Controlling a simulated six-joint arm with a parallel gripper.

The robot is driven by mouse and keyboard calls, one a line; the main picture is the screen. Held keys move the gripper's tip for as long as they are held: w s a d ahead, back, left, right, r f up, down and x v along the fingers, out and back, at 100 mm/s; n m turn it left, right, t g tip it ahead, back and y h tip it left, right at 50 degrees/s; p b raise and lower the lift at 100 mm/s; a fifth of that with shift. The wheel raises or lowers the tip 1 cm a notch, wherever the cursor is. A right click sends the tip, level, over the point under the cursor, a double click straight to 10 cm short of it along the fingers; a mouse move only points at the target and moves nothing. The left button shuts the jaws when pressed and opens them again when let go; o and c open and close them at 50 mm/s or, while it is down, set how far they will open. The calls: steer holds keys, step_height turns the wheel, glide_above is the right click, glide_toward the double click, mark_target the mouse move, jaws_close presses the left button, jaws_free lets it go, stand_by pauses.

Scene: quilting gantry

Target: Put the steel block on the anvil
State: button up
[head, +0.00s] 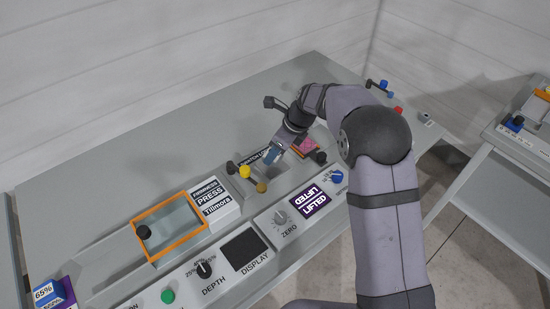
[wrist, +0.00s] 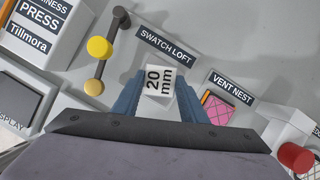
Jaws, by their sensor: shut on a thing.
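A small pale block marked "20 mm" (wrist: 158,82), which looks like the steel block, sits between the blue fingers of my gripper (wrist: 159,95) in the wrist view. My gripper is shut on it beside the "SWATCH LOFT" label (wrist: 167,46). In the head view my gripper (head: 272,156) is over the console, with a dark patch below its tips; the block is hard to make out there. To its left are a yellow knob (head: 244,172) and a tan disc (head: 262,187) along a dark bar. No part is labelled anvil, and I cannot tell which one it is.
A pink swatch (wrist: 217,108) lies by the "VENT NEST" label (wrist: 232,88), right of my gripper. A red cylinder (wrist: 295,157) stands further right. The orange-framed press bay (head: 175,232) is at left. A purple "LIFTED" panel (head: 313,202) is in front.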

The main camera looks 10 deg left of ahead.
steer(key=shift+f, duration=1.55)
steer(key=shift+f, duration=0.15)
steer(key=o, duration=1.4)
steer(key=shift+c, duration=0.2)
steer(key=v, duration=1.2)
steer(key=shift+b, duration=0.4)
steer(key=s+d+f+n+h, duration=0.1)
steer(key=s+d+f+n, duration=0.1)
steer(key=s+d+n, duration=0.4)
steer(key=s+d+f+n+g+h, duration=0.1)
steer(key=s+d+f+n, duration=0.1)
steer(key=s+d+n, duration=0.4)
steer(key=s+d+f+n+h, duration=0.2)
steer(key=s+d+n, duration=0.4)
steer(key=s+n, duration=0.4)
steer(key=s, duration=0.5)
steer(key=shift+s+f+n+g, duration=0.3)
steer(key=shift+g, duration=0.1)
